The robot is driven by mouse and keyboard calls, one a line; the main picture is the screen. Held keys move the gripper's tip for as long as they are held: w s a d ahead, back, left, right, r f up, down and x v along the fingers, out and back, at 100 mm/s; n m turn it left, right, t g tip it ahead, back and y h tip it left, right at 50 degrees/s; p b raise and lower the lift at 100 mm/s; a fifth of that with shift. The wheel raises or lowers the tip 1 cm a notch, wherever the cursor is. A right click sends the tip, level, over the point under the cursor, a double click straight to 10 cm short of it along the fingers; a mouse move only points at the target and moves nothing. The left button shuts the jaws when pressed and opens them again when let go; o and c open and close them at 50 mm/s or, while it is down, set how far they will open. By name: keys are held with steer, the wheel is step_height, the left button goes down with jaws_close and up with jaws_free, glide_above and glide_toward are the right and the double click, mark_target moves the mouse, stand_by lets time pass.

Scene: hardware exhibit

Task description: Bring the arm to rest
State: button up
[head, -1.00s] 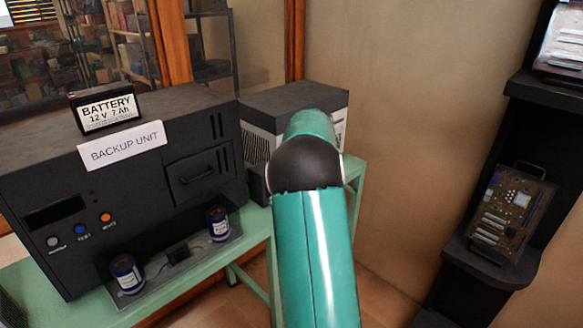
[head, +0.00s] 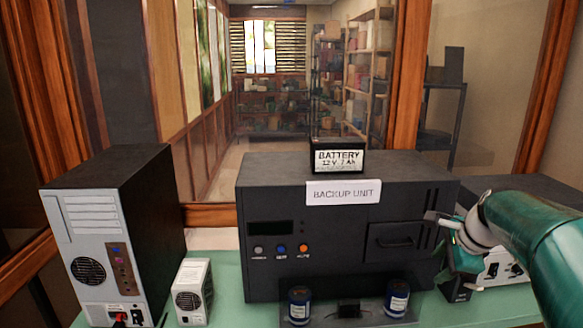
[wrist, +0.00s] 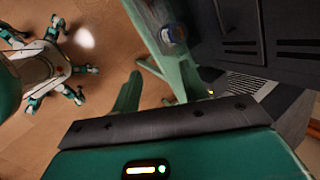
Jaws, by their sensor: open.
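My teal arm (head: 545,245) reaches in from the right edge of the head view. My gripper (head: 440,248) is at its end, open with nothing seen between its fingers. It is in front of the right end of the black backup unit (head: 270,205), near the drawer handle; I cannot tell whether it touches. In the wrist view, a dark bar and a green housing with a lit display fill the bottom, and the fingertips are not clearly seen.
A battery (head: 338,158) stands on the backup unit. Two blue capacitors (head: 299,306) (head: 397,299) stand before it. A computer tower (head: 110,235) and small white box (head: 194,290) stand left on the green table (head: 235,290). Open floor (wrist: 100,120) shows in the wrist view.

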steer(key=s+a+f+n+h, duration=0.1)
steer(key=s+a+f+n, duration=0.2)
steer(key=s+a+n, duration=1.5)
steer(key=s+n, duration=0.2)
steer(key=s, duration=0.1)
steer(key=shift+a+n, duration=0.3)
steer(key=shift+a, duration=0.1)
steer(key=shift+d, duration=0.1)
